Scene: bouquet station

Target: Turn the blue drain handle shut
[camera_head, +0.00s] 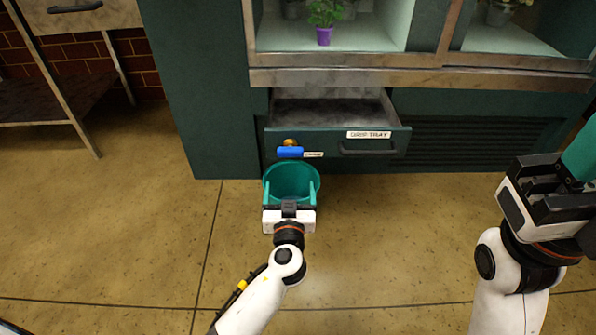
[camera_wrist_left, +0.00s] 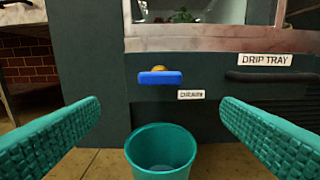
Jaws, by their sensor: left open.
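The blue drain handle (camera_head: 290,152) lies horizontal on a brass fitting (camera_head: 290,142) at the left of the drip tray drawer front. In the left wrist view the blue handle (camera_wrist_left: 160,78) sits above centre, left of the "DRAIN" label (camera_wrist_left: 191,95). My left gripper (camera_head: 290,184) is open and empty, in front of the handle and apart from it. Its teal fingers stand wide on either side in the wrist view (camera_wrist_left: 160,120). My right gripper (camera_head: 582,160) is at the right edge, partly cut off, away from the handle.
A teal bucket (camera_wrist_left: 160,135) stands on the floor below the handle, partly hidden by my left gripper in the head view. The drip tray drawer (camera_head: 375,136) is pulled out from the green cabinet (camera_head: 205,100). A metal table (camera_head: 75,22) stands left. Open floor lies around.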

